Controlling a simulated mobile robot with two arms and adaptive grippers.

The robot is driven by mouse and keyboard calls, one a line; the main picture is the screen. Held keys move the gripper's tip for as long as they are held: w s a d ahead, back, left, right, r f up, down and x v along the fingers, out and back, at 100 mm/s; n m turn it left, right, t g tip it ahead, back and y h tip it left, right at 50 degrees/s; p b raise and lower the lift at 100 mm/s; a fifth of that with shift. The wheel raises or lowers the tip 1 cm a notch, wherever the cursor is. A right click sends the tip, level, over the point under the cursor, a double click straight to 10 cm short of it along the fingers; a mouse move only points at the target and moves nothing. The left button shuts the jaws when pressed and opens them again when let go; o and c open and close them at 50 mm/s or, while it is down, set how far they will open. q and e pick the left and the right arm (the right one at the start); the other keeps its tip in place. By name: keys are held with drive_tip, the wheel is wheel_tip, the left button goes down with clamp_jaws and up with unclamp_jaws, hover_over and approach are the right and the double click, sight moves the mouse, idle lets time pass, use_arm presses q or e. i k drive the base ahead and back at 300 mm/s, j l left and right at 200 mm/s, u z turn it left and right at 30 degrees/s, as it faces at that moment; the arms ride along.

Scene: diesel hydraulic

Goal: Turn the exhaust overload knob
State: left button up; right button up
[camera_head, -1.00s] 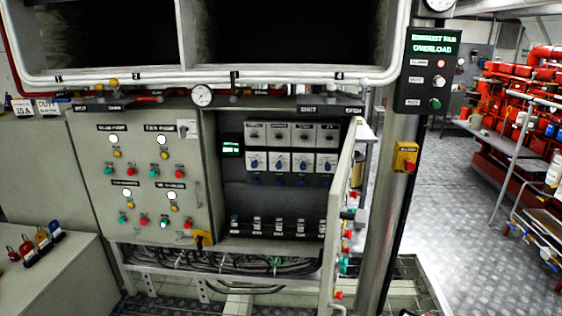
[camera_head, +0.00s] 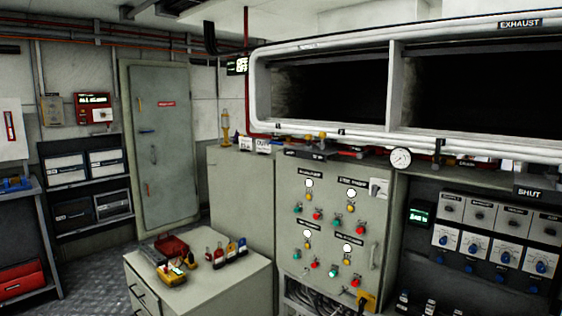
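Neither of my grippers is in view. The black panel lettered "Exhaust Fan Overload" from the earlier frame is outside the present picture. An open cabinet (camera_head: 438,262) at the right edge holds a row of modules with blue knobs (camera_head: 503,257) and another row of dark knobs (camera_head: 480,216) above. Their small labels are too small to read, so I cannot tell whether one is the exhaust overload knob. A grey control panel (camera_head: 328,218) left of the cabinet carries several coloured buttons, white round lamps and a switch (camera_head: 378,187).
A grey drawer unit (camera_head: 140,286) stands in front with padlocks (camera_head: 230,252), a red box (camera_head: 172,246) and a yellow meter (camera_head: 172,275) on top. A tall grey locker (camera_head: 163,190) and shelves (camera_head: 88,188) stand at left. Checkered floor (camera_head: 95,290) shows between.

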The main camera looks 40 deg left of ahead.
sight(472, 248)
drive_tip(key=u, duration=1.6)
drive_tip(key=z, duration=0.55)
drive_tip(key=i+l+z, duration=0.5)
drive_tip(key=z, duration=0.2)
drive_tip(key=i+l+z, duration=0.1)
drive_tip(key=i+z, duration=0.25)
